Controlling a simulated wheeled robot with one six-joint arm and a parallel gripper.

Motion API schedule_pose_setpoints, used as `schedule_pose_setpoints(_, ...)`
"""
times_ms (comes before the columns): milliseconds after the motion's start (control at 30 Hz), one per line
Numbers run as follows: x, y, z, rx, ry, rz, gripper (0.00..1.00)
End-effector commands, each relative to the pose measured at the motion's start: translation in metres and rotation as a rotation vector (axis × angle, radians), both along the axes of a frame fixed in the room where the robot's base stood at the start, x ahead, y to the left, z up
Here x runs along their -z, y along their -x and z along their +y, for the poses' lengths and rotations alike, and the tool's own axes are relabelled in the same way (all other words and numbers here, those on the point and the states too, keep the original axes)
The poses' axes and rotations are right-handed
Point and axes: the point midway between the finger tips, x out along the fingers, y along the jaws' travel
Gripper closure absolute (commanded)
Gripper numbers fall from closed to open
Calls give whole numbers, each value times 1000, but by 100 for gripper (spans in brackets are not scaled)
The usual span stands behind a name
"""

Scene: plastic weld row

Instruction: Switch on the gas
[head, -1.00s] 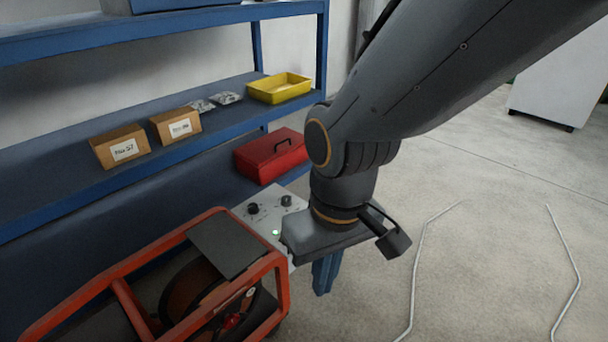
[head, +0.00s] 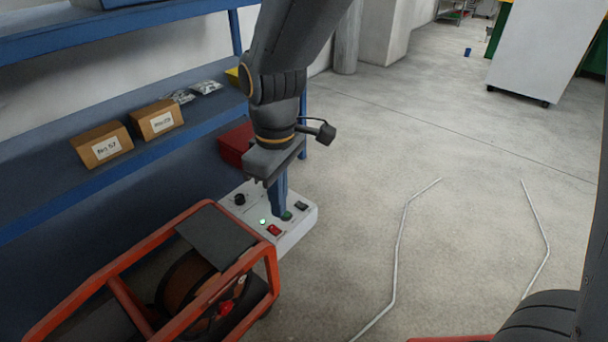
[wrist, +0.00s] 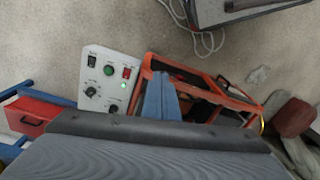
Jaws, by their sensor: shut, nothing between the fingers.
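A white control box (head: 296,232) stands beside the orange machine. It carries a lit green lamp (head: 263,222), a red rocker switch (head: 274,230), a green round button (head: 287,216), a dark rocker switch (head: 301,206) and a black knob (head: 240,199). The wrist view shows the same dark rocker (wrist: 91,75), green button (wrist: 109,70), red rocker (wrist: 126,72) and black knobs (wrist: 91,91). Small labels are unreadable. My gripper (head: 281,211) is shut and empty, its blue fingers pointing down close to the green button; I cannot tell whether they touch it.
The orange-framed machine (head: 118,286) with a reel stands left of the box. A blue shelf (head: 195,128) with cartons (head: 103,145) is behind, with a red toolbox (head: 236,145) partly hidden. Open concrete floor lies to the right, with white lines (head: 404,226).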

Motion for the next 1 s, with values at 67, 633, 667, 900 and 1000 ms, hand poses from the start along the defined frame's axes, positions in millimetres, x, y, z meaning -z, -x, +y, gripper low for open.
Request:
schedule_pose_setpoints(67,-7,-32,6,-142,14,5,100)
schedule_pose_setpoints(633,51,-210,-17,-1162,47,80,100)
schedule_pose_setpoints(667,55,-214,-20,-1197,45,84,100)
schedule_pose_setpoints(900,72,-232,-31,-1348,41,100,100)
schedule_pose_setpoints(1000,73,-233,-31,-1358,41,100,100)
